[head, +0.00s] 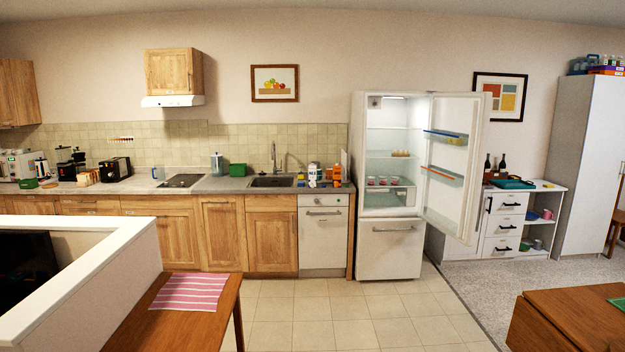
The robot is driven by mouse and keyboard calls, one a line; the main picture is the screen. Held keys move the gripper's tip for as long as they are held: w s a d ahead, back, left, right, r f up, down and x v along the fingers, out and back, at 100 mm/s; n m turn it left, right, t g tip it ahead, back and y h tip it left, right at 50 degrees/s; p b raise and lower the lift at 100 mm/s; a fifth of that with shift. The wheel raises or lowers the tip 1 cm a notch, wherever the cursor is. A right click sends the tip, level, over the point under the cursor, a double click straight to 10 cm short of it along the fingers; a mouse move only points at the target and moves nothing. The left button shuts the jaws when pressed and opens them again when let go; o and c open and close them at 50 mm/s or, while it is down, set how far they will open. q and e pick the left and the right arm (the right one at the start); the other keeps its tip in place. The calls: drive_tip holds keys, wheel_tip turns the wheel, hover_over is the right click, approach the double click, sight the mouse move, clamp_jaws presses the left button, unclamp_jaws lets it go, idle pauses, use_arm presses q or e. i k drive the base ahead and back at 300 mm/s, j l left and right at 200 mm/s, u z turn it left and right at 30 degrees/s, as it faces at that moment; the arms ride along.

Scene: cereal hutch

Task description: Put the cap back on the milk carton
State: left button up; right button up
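Several small containers stand on the right end of the kitchen counter, beside the sink. Among them are a white container with a dark band (314,172) and an orange and white carton-like item (337,173). A milk carton may be among them, but at this size I cannot tell which one it is. I cannot make out the cap; small blue and white items (311,184) lie near the counter's front edge. Neither of my grippers is in view.
The fridge stands right of the counter with its door (458,160) open to the right. The tiled floor before the counter is clear. A low white wall (100,275) and a wooden table (190,325) are at left front, another table (575,320) at right front.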

sight(312, 168)
drive_tip(key=z, duration=0.25)
drive_tip(key=i, duration=2.95)
drive_tip(key=i+u, duration=0.15)
drive_tip(key=i, duration=0.75)
drive_tip(key=i+l+u, duration=0.1)
drive_tip(key=i, duration=0.75)
drive_tip(key=i+l, duration=0.4)
drive_tip(key=i, duration=0.2)
drive_tip(key=i+l, duration=0.4)
drive_tip(key=i, duration=0.25)
drive_tip(key=i+l+u, duration=0.1)
drive_tip(key=i+l, duration=0.3)
drive_tip(key=i, duration=0.2)
